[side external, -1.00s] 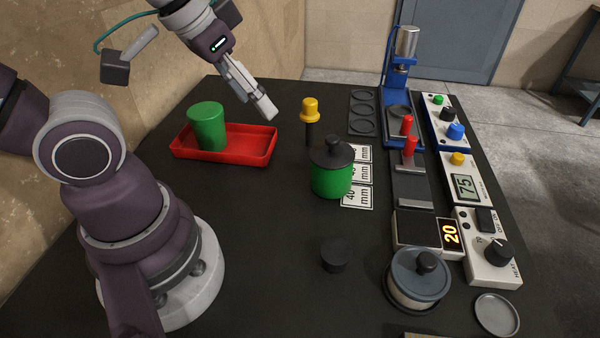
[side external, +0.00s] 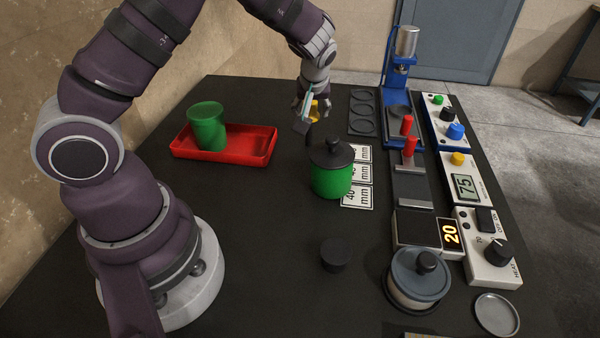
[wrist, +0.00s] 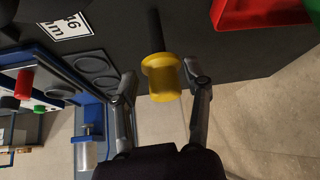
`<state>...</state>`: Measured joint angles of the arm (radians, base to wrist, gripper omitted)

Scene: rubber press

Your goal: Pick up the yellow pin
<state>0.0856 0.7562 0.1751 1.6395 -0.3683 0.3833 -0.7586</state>
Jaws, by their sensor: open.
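The yellow pin (wrist: 162,79) has a yellow flanged head on a dark shaft. In the wrist view it lies between the two fingers of my gripper (wrist: 164,85), with a gap on both sides. My gripper is open and holds nothing. In the side external view my gripper (side external: 310,108) is at the pin's head, and only a small part of the yellow head (side external: 314,107) shows beside it. The dark shaft (side external: 309,133) is upright below, partly hidden behind the green pot's lid.
A green pot with a dark lid (side external: 331,181) stands close in front of the pin. A red tray (side external: 250,146) with a green cylinder (side external: 207,131) is to the left. A blue press (side external: 386,90) and a dark plate with rings (side external: 362,100) are to the right.

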